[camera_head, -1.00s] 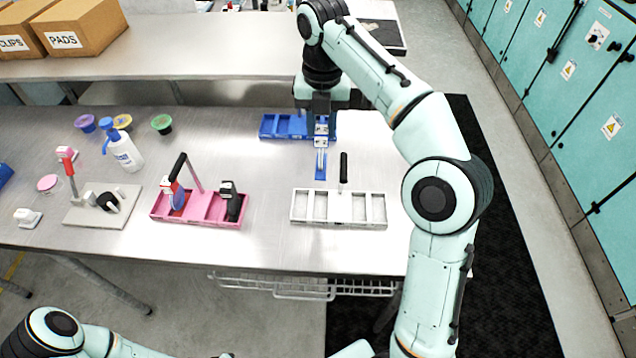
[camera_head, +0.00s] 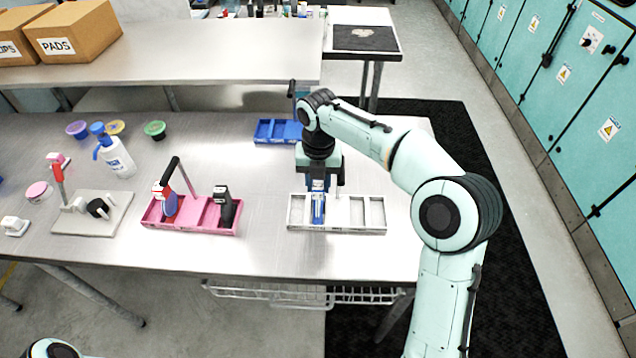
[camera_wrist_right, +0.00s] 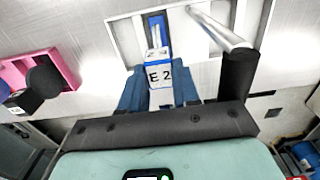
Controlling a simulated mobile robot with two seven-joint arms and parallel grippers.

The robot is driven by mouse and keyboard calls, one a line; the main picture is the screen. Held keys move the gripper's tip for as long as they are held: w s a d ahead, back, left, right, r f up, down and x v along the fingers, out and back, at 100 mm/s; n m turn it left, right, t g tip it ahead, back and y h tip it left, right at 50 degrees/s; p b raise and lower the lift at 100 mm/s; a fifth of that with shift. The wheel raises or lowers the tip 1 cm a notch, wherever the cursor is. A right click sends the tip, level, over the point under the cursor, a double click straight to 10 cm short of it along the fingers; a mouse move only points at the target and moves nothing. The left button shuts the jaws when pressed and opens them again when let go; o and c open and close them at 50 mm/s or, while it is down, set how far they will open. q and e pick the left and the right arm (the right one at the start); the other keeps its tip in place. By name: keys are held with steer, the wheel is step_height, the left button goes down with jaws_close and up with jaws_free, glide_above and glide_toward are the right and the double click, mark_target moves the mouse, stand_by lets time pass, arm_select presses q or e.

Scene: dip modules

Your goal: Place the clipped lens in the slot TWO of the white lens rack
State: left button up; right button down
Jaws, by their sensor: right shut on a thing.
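My right gripper (camera_head: 318,186) is over the white lens rack (camera_head: 365,231) and points down. It is shut on the clipped lens (camera_head: 318,208), a blue strip in a white clip. In the right wrist view the clip's label (camera_wrist_right: 160,75) reads "E 2" between the blue fingers, and the blue lens (camera_wrist_right: 155,35) reaches away from them. The lens is at the second compartment from the left, upright or nearly so. I cannot tell whether it touches the bottom. My left gripper is out of view.
A metal rod with a black handle (camera_wrist_right: 238,75) stands at the rack, close right of my gripper. A pink rack (camera_head: 191,229) with tools stands to the left. A blue tray (camera_head: 277,131) lies behind. The steel table (camera_head: 255,180) is clear between the racks.

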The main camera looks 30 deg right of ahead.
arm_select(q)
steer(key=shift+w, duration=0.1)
arm_select(e)
steer(key=shift+w+f, duration=0.15)
steer(key=shift+w, duration=0.05)
steer(key=c, duration=0.8)
jaws_free()
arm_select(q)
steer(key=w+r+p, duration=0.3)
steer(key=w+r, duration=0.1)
arm_select(e)
step_height(320, 180, up, 12)
steer(key=shift+r, duration=0.15)
